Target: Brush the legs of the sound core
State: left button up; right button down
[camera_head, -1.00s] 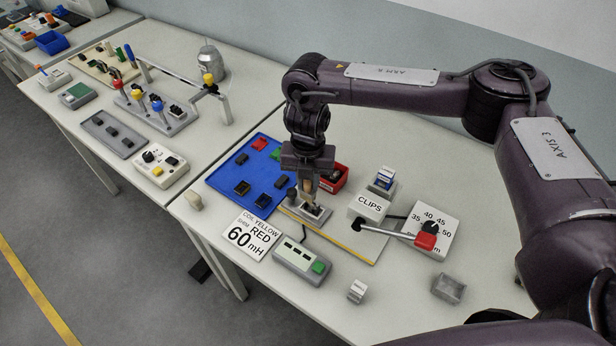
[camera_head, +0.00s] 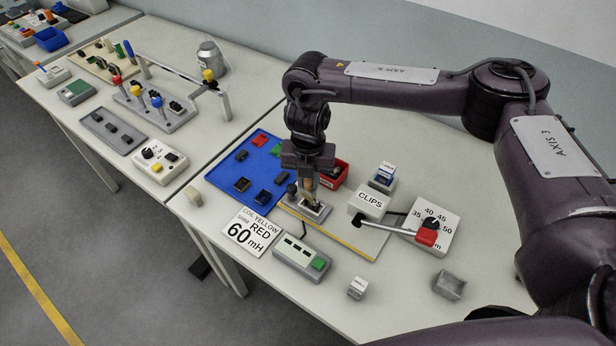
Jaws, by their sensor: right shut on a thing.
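My right gripper (camera_head: 314,178) points down over the near table and is shut on a slim tan tool, probably the brush (camera_head: 311,190). The tool's lower end is at a small grey holder (camera_head: 318,217) with a dark part in it, probably the sound core (camera_head: 311,205). Whether the tip touches the legs is too small to tell. The blue tray (camera_head: 225,175) lies left of the gripper with several dark, red and green parts on it. My left gripper is out of view.
A red bin (camera_head: 341,176) stands just behind the gripper. A grey-green device (camera_head: 301,258) and the 60 mH card (camera_head: 246,232) lie in front.

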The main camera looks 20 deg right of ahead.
jog(key=shift+f+b, duration=0.3)
jog(key=shift+f, duration=0.2)
jog(key=shift+s+d+r, duration=0.1)
jog(key=shift+s+d, duration=0.05)
jog(key=shift+s+d+p, duration=0.5)
jog(key=shift+s+p, duration=0.2)
jog(key=shift+p, duration=0.05)
jog(key=shift+s+d, duration=0.1)
jog(key=shift+w+a+b, duration=0.65)
jog(key=shift+w+a, duration=0.1)
jog(key=shift+w, duration=0.2)
jog(key=shift+s, duration=0.1)
jog(key=shift+s+d+p, duration=0.65)
jog(key=shift+s+d, duration=0.1)
jog(key=shift+s, duration=0.15)
